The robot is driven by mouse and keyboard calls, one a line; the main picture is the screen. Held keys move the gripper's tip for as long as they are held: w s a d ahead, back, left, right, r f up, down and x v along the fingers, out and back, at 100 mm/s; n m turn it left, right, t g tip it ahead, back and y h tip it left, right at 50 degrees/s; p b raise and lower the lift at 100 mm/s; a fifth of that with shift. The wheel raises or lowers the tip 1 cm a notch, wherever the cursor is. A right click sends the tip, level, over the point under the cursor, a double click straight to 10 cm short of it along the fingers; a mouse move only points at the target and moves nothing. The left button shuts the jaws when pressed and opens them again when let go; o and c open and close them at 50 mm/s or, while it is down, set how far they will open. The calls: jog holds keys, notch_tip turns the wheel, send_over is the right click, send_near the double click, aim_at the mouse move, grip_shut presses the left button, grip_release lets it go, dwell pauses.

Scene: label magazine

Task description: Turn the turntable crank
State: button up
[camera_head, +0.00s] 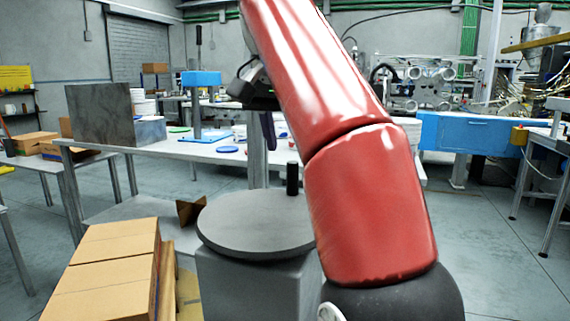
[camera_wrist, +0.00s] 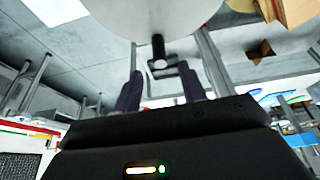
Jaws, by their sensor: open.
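The turntable (camera_head: 255,222) is a round grey disc on a grey box-shaped pedestal, beside my red arm. Its crank handle (camera_head: 292,180) is a black upright peg near the disc's far right edge. My gripper (camera_head: 268,132) is above the peg and a little left of it in the head view, partly hidden by my arm. In the wrist view the two dark fingers of my gripper (camera_wrist: 160,80) are apart, with nothing held. I see no contact.
Cardboard boxes (camera_head: 110,265) stand close at the left of the turntable. A long white table (camera_head: 160,150) behind it carries a blue stand (camera_head: 200,80) and a dark grey block (camera_head: 100,114). A blue bench (camera_head: 470,133) is at the right. Floor (camera_head: 490,255) is clear at the right.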

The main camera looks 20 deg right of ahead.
aim_at(292, 164)
jog(key=b+x, duration=0.3)
jog(key=x, duration=0.4)
jog(key=shift+f, duration=0.4)
grip_shut()
